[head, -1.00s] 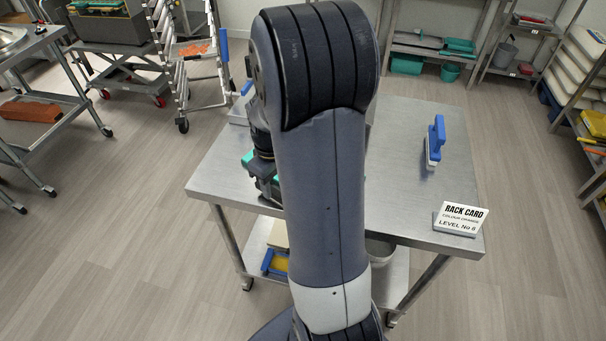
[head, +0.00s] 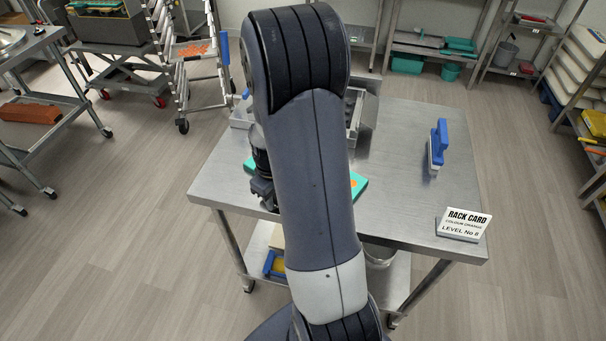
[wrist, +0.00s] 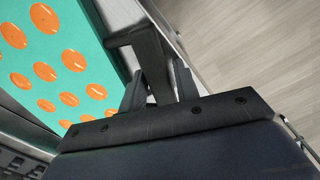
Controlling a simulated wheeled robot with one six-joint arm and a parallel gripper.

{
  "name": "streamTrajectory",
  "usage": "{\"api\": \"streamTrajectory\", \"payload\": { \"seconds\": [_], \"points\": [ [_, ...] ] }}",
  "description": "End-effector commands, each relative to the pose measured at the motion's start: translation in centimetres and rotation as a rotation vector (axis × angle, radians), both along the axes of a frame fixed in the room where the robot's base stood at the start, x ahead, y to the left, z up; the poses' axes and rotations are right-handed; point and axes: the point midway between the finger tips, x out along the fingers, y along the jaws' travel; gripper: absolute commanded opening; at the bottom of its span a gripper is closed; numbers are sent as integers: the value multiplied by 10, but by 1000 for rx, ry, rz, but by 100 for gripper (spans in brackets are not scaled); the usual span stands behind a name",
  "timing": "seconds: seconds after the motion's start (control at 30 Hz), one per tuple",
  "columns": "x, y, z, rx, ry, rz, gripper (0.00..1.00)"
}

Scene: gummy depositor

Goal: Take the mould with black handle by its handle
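The teal mould (head: 361,183) lies low over the steel table, mostly hidden behind my arm in the head view. In the wrist view the mould (wrist: 97,65) fills the upper left, with rows of round orange gummies. Its black handle (wrist: 147,48) sticks out from its right edge toward my gripper. My gripper (wrist: 160,88) has one finger on each side of the handle. The gaps between fingers and handle are too small to tell whether they grip it. In the head view my gripper (head: 264,190) is at the table's left side.
On the table (head: 410,205) stand a blue-handled tool (head: 438,147) and a rack card (head: 463,223) at the right, and a metal device (head: 362,113) at the back. The table's right middle is bare. A wheeled rack (head: 190,75) stands behind left.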

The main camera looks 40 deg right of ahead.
Motion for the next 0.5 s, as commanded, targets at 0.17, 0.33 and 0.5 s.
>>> {"api": "streamTrajectory", "payload": {
  "seconds": [0.17, 0.33, 0.5],
  "points": [
    [0, 0, 0, 0, 0, 0, 15],
    [0, 0, 0, 0, 0, 0, 1],
    [0, 0, 0, 0, 0, 0, 0]
  ]
}}
